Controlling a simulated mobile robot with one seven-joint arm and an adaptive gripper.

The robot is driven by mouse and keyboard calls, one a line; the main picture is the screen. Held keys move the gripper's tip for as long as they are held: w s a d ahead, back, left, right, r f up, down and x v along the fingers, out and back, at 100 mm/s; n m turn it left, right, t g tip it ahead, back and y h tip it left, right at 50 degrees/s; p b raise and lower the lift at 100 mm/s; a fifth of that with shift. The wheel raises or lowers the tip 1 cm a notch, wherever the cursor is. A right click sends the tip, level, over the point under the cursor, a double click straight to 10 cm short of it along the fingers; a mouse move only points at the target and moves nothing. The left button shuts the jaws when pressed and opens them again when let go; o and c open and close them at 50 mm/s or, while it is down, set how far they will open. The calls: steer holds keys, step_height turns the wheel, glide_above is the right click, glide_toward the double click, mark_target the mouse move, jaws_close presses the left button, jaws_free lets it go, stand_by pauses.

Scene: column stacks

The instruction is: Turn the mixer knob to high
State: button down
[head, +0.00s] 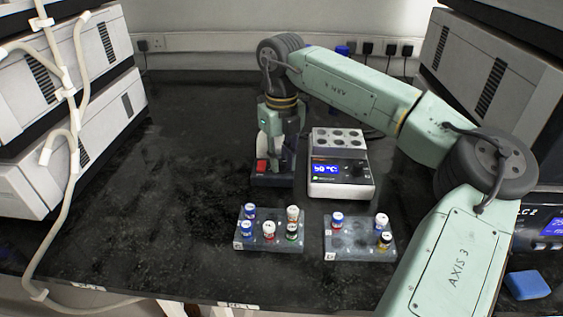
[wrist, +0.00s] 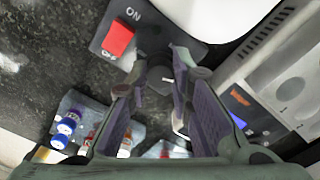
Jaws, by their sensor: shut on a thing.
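The mixer (head: 272,181) is a small dark unit on the bench, mostly hidden behind my gripper in the head view. Its red switch (head: 261,166) shows at its left. In the wrist view the red switch (wrist: 118,40) sits beside the word ON on the mixer's grey face (wrist: 150,32). The dark round mixer knob (wrist: 160,79) with a pale mark is between my fingertips. My gripper (head: 276,164) points down over the mixer and is shut on the knob; it also shows in the wrist view (wrist: 158,72). The knob's scale and setting cannot be read.
A white heating block (head: 340,180) with a blue display stands just right of the mixer. Two vial racks, left (head: 239,237) and right (head: 345,254), stand in front. Stacked instruments line both sides. A blue block (head: 527,285) lies front right. The bench's left part is clear.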

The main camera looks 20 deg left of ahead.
mark_target(282, 161)
steer(key=m+b, duration=0.1)
steer(key=m, duration=0.3)
stand_by(0.5)
steer(key=c, duration=1.7)
jaws_free()
step_height(282, 161, up, 12)
steer(key=shift+r, duration=0.1)
